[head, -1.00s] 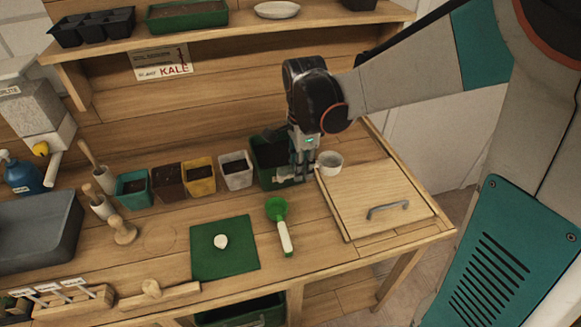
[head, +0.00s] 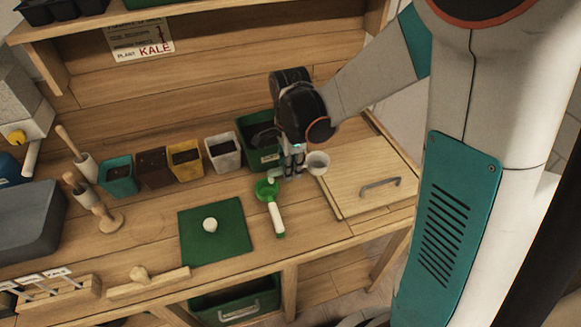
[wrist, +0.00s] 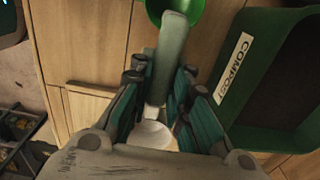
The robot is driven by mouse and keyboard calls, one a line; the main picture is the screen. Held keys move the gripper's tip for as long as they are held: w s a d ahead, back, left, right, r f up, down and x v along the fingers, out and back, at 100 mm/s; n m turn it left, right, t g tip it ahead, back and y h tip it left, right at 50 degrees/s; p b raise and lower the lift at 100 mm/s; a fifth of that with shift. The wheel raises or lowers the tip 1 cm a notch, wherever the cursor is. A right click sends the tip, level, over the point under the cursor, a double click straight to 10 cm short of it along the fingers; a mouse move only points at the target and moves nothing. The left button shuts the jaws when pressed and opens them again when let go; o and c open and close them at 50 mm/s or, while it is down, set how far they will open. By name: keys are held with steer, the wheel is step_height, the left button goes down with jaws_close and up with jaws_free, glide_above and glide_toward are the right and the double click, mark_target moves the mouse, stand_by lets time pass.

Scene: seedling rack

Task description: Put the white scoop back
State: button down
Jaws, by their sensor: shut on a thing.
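The white scoop shows in the head view as a white cup (head: 317,163) just right of my gripper, over the back left corner of the wooden board. My gripper (head: 292,172) is shut on its handle. In the wrist view the pale handle (wrist: 172,50) runs between the fingers (wrist: 160,98), and the white cup (wrist: 150,135) lies below, partly hidden by them. The handle's free end points left, towards the green scoop. I cannot tell how high the scoop is above the bench.
A green scoop with a white handle (head: 276,217) lies in front of my gripper. The green compost bin (head: 262,157) stands close behind left. The wooden board with a grey handle (head: 365,170) is to the right. A green mat (head: 215,250) bears a small white object.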

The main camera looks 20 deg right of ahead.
steer(key=shift+f+b, duration=0.35)
steer(key=shift+f, duration=0.1)
steer(key=shift+f, duration=0.15)
steer(key=c, duration=1.5)
jaws_free()
